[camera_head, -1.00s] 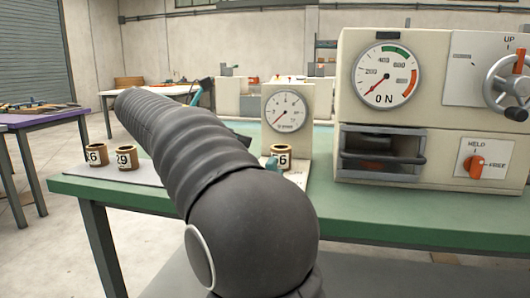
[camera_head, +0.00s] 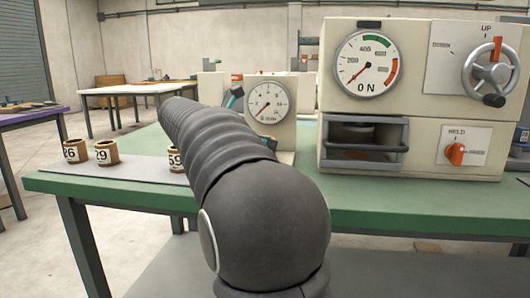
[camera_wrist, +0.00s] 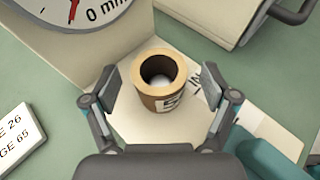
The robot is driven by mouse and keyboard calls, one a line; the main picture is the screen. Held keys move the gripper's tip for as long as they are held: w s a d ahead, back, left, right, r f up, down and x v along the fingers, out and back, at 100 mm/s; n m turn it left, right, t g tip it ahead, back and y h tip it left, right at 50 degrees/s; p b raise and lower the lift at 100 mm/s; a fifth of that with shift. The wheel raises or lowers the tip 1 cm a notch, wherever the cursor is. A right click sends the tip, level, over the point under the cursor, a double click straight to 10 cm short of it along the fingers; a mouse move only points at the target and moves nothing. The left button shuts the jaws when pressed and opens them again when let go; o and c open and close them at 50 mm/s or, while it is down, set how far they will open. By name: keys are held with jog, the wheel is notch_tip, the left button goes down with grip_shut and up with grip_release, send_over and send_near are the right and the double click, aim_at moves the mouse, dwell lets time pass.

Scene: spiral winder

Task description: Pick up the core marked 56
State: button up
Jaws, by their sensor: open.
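In the wrist view a tan, ring-shaped core (camera_wrist: 166,103) stands upright on a pale base below my gripper (camera_wrist: 161,88). Its dark label shows only in part, with what looks like a 5; the full number cannot be read. My gripper is open, with one finger on each side of the core and a gap on both sides. Three other cores stand on a grey mat at the left: one reading about 26 (camera_head: 76,152), one 29 (camera_head: 106,153), and one about 59 (camera_head: 175,160), partly behind my arm.
A dial gauge (camera_head: 269,108) rises directly behind the core. A large cream machine (camera_head: 420,110) with a dial, handwheel and orange knob stands to the right. A white printed card (camera_wrist: 15,138) lies at the wrist view's left. The green bench (camera_head: 100,188) is clear along its front.

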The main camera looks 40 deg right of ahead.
jog(key=shift+x, duration=0.75)
jog(key=shift+c, duration=0.2)
jog(key=c, duration=1.2)
